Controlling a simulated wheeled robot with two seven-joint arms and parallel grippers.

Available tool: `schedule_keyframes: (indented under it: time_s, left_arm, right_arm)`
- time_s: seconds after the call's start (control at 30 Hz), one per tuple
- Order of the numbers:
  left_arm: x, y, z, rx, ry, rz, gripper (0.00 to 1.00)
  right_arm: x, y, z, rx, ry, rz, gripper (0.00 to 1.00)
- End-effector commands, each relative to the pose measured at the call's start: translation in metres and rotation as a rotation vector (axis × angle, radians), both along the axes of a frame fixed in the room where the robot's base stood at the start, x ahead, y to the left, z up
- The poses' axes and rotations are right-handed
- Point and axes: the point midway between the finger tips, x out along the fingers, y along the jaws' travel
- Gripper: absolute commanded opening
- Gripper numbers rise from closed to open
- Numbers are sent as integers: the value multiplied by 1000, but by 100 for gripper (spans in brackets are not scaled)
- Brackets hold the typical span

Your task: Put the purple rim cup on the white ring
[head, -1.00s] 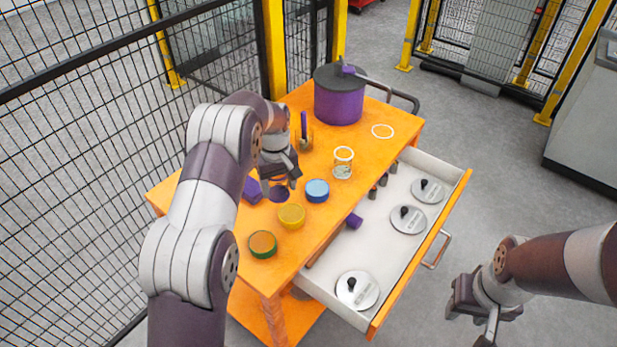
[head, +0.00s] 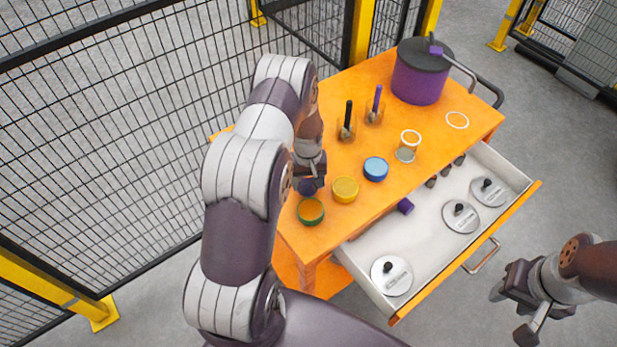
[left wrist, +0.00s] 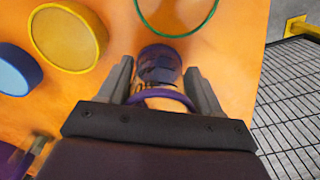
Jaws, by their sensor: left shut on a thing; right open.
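The purple rim cup (head: 307,187) is between the fingers of my left gripper (head: 311,178), near the left end of the orange table. In the left wrist view, its purple rim (left wrist: 162,95) lies between the fingers, with a dark purple round part beyond it. I cannot tell whether the cup touches the table. The white ring (head: 457,120) lies flat and empty on the tabletop at the far right, in front of the purple pot. My right gripper (head: 517,311) is open and empty, right of the drawer.
A white-rimmed glass (head: 408,146), two upright-handled holders and a purple pot (head: 420,78) stand farther along. An open drawer (head: 430,245) holds lids. Wire fencing runs behind the table.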

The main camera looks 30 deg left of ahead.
Motion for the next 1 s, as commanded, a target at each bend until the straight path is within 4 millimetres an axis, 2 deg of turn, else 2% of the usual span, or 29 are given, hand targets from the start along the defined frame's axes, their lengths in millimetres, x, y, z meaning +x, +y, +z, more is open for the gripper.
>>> schedule_keyframes:
  time_s: [0.4, 0.43, 0.5, 0.73, 0.87, 1.0]
  left_arm:
    - [1, 0, -11, 0, -2, 0, 34]
    - [1, 0, -9, 0, -2, 0, 74]
    - [1, 0, -9, 0, -2, 0, 90]
    - [1, 0, -9, 0, -2, 0, 90]
    - [2, 0, -2, 2, -4, 0, 90]
    - [2, 0, 23, 2, -7, 0, 90]
  right_arm:
    - [0, 0, -3, 0, 0, 0, 43]
    - [0, 0, -1, 0, 0, 0, 43]
    - [0, 0, -1, 0, 0, 0, 43]
    - [0, 0, 0, 0, 0, 0, 43]
    - [0, 0, 0, 0, 0, 0, 43]
    - [0, 0, -8, 0, 0, 0, 43]
